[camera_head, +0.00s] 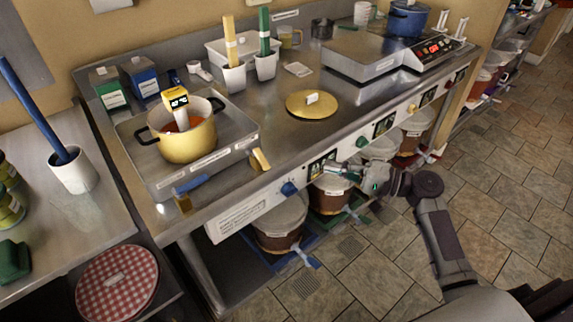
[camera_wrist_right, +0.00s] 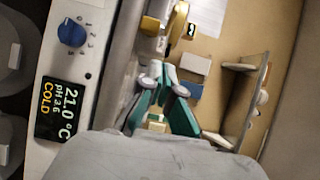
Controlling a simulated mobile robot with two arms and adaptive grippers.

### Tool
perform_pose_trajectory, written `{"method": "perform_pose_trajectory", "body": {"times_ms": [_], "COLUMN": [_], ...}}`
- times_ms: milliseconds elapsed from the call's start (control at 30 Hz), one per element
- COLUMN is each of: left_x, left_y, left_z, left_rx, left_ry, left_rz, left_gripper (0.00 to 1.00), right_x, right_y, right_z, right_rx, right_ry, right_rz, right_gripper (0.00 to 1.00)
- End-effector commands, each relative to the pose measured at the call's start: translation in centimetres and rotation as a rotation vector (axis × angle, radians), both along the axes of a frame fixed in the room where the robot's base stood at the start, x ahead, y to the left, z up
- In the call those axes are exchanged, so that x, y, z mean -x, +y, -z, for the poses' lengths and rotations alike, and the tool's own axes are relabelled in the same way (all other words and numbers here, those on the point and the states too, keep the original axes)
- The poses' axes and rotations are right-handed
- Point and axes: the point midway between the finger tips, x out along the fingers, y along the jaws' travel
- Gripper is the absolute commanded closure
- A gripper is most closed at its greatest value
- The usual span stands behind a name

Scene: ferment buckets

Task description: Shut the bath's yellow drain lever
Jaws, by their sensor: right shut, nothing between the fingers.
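The bath (camera_head: 222,152) is a shallow metal tray on the counter with a gold pot (camera_head: 187,142) standing in it. A yellow lever (camera_head: 261,159) sticks out at its front right corner. In the right wrist view the teal fingers (camera_wrist_right: 160,82) point toward a yellow piece (camera_wrist_right: 178,22), probably the lever. My left gripper is out of view.
A blue knob (camera_head: 289,188) is on the counter's front panel; it also shows in the wrist view (camera_wrist_right: 72,32), above a display reading COLD (camera_wrist_right: 58,110). Lidded buckets (camera_head: 280,222) stand below. A gold lid (camera_head: 312,104) lies on the counter. The tiled floor in front is open.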

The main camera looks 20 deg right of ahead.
Motion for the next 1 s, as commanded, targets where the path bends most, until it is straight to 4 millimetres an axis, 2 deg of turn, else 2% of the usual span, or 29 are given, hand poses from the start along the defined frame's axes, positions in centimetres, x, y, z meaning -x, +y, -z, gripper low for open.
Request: {"method": "perform_pose_trajectory", "body": {"times_ms": [100, 367, 533, 1000], "left_x": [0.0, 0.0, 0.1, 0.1], "left_y": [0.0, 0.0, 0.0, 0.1], "left_z": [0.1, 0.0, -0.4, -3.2], "left_rx": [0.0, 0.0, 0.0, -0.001], "left_ry": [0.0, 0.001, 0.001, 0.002], "left_rz": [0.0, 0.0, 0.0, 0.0], "left_gripper": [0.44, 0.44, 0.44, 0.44], "right_x": [0.1, 0.1, -0.6, -6.6], "right_y": [0.0, 0.1, 0.9, 8.1], "right_z": [-0.8, -0.8, -0.9, -1.1], "right_rx": [-0.011, -0.012, -0.014, -0.014], "right_ry": [-0.016, -0.014, -0.014, -0.014], "right_rz": [-0.011, -0.009, -0.01, -0.009], "right_gripper": [1.0, 1.0, 1.0, 1.0]}}
